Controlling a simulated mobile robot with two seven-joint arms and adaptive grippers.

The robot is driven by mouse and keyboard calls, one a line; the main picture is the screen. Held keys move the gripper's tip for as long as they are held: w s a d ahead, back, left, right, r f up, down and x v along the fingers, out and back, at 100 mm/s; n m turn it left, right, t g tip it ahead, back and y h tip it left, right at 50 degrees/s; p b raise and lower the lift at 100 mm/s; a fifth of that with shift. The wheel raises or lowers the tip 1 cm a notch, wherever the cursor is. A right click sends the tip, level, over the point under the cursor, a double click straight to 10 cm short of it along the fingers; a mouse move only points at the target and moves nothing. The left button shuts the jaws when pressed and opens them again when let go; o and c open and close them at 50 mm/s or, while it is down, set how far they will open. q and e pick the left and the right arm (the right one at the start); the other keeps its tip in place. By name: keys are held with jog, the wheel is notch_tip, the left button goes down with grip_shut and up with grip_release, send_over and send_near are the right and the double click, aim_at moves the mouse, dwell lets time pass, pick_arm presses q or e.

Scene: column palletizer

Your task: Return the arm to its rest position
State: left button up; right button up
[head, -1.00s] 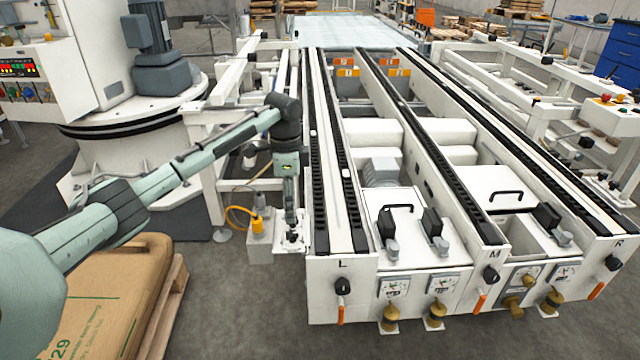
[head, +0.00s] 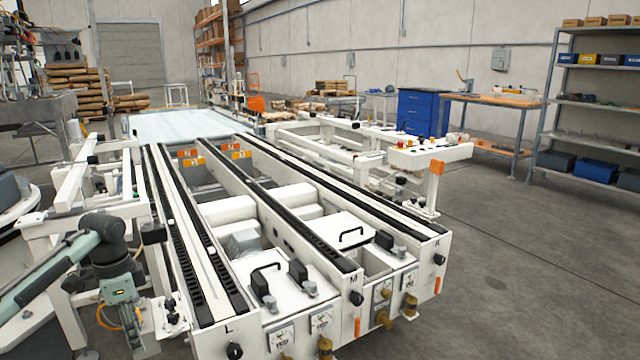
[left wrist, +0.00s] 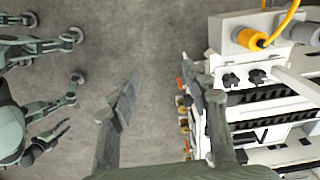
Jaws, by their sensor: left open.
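My left arm comes in from the lower left in the head view. Its left gripper (head: 137,330) points down beside the left front corner of the conveyor frame. In the left wrist view, the two fingers (left wrist: 165,100) are spread apart with only grey floor between them, so it is open and empty. That box also shows in the left wrist view (left wrist: 225,80), right of the fingers. My right gripper is not seen.
The white conveyor with black rails (head: 205,275) fills the middle, its left rail marked L. A yellow connector (left wrist: 249,39) with a cable sits close to the left gripper. Blue drawers (head: 418,112) and a shelf (head: 590,105) stand at the back right. The floor at right is clear.

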pick_arm(q)
jog(key=s+d+f+n+t, duration=0.1)
jog(key=s+d+f, duration=0.2)
jog(key=f, duration=0.5)
jog(key=s+d+f+n, duration=0.2)
jog(key=s+d+f, duration=0.15)
jog(key=f, duration=0.55)
jog(key=s+d+f+n+t, duration=0.1)
jog(key=s+d+f, duration=0.2)
jog(key=f, duration=0.5)
jog(key=s+f+n, duration=0.1)
jog(key=s+f, duration=0.3)
jog(key=s, duration=0.3)
jog(key=s+f+n+y, duration=0.1)
jog(key=s+f, duration=0.3)
jog(key=s, duration=0.4)
jog(key=s+f+n, duration=0.3)
jog(key=s+f, duration=0.2)
jog(key=s, duration=0.3)
jog(key=shift+d, duration=0.1)
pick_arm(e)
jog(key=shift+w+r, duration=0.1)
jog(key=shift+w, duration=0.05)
